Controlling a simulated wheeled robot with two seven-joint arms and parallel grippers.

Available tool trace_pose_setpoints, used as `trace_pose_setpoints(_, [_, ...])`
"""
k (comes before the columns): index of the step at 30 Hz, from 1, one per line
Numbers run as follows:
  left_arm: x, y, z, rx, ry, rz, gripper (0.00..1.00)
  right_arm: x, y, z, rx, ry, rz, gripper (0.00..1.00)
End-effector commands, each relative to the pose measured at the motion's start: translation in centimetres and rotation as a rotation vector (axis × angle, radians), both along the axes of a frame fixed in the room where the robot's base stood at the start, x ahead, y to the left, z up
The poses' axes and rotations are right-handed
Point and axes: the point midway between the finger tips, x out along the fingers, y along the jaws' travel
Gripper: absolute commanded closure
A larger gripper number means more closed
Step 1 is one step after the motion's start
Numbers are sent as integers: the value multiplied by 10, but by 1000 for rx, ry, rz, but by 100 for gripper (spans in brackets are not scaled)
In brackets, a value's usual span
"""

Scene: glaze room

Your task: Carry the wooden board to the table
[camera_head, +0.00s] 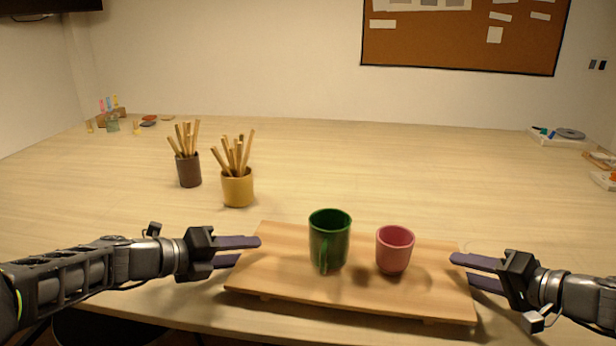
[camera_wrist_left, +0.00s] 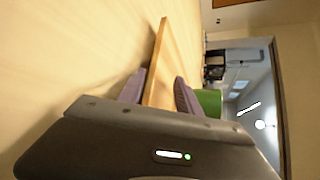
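The wooden board (camera_head: 290,285) lies at the near edge of a pale wood table (camera_head: 330,165), slightly skewed. A green mug (camera_head: 329,240) stands on its middle and a pink cup (camera_head: 394,250) stands to the right of it. My left gripper (camera_head: 248,252) is open at the board's left end, one finger above and one below its edge. In the left wrist view the board (camera_wrist_left: 160,65) runs between the two fingers (camera_wrist_left: 160,88). My right gripper (camera_head: 460,268) is open at the board's right end, its lower finger partly hidden.
A brown pot (camera_head: 189,171) and a yellow pot (camera_head: 237,188) with wooden sticks stand behind the board to the left. Small items sit at the far left and far right. The table's middle behind the board is clear.

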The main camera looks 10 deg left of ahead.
Motion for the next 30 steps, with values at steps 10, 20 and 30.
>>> trace_pose_setpoints(10, [0,6,-2,4,3,11,56,1,-4,-2,-2,3,-10,57])
trace_pose_setpoints(20, [-20,24,10,4,-1,11,56,1,-5,-2,-4,3,-12,57])
trace_pose_setpoints(30, [-52,50,27,1,-1,7,56,1,-6,-3,-4,4,-13,57])
